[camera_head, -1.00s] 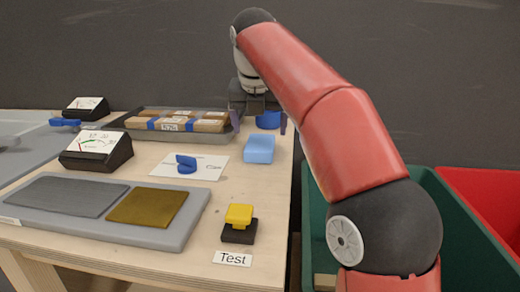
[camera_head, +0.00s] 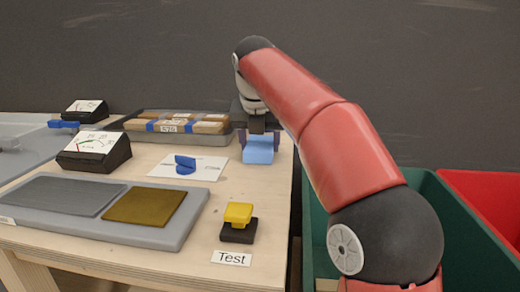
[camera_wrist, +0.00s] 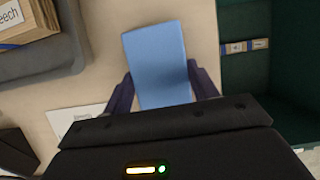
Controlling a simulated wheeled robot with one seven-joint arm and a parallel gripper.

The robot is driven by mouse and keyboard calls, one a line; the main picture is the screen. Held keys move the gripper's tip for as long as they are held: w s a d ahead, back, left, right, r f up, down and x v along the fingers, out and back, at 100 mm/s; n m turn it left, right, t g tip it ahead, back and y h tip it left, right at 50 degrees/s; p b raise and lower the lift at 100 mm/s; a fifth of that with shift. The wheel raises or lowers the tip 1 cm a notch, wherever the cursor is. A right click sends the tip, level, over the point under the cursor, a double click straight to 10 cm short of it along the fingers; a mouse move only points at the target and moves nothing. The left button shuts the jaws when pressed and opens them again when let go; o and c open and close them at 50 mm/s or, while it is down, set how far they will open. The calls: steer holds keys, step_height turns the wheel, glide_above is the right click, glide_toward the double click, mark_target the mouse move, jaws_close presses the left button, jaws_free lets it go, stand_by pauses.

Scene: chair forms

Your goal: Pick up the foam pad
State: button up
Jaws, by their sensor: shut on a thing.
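The foam pad, a light blue block (camera_head: 258,154), is near the right edge of the wooden table. In the wrist view it shows as a blue rectangle (camera_wrist: 155,52) reaching up between the fingers. My gripper (camera_head: 259,142) is over it, with one dark finger on each side, shut on the pad. The wrist view also shows my gripper (camera_wrist: 161,88) with its fingers against the pad's sides. I cannot tell whether the pad is clear of the table.
A grey tray (camera_head: 184,137) with several wrapped packs is behind to the left. A white card with a blue piece (camera_head: 185,164), a black meter (camera_head: 94,150) and a yellow-topped button (camera_head: 238,214) stand nearby. A green bin (camera_head: 440,195) lies off the table's right edge.

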mark_target(260, 144)
step_height(260, 144, up, 9)
steer(key=p, duration=0.3)
steer(key=shift+w, duration=0.15)
steer(key=shift+r, duration=0.5)
steer(key=o, duration=0.3)
steer(key=shift+c, duration=1.1)
steer(key=shift+s, duration=0.25)
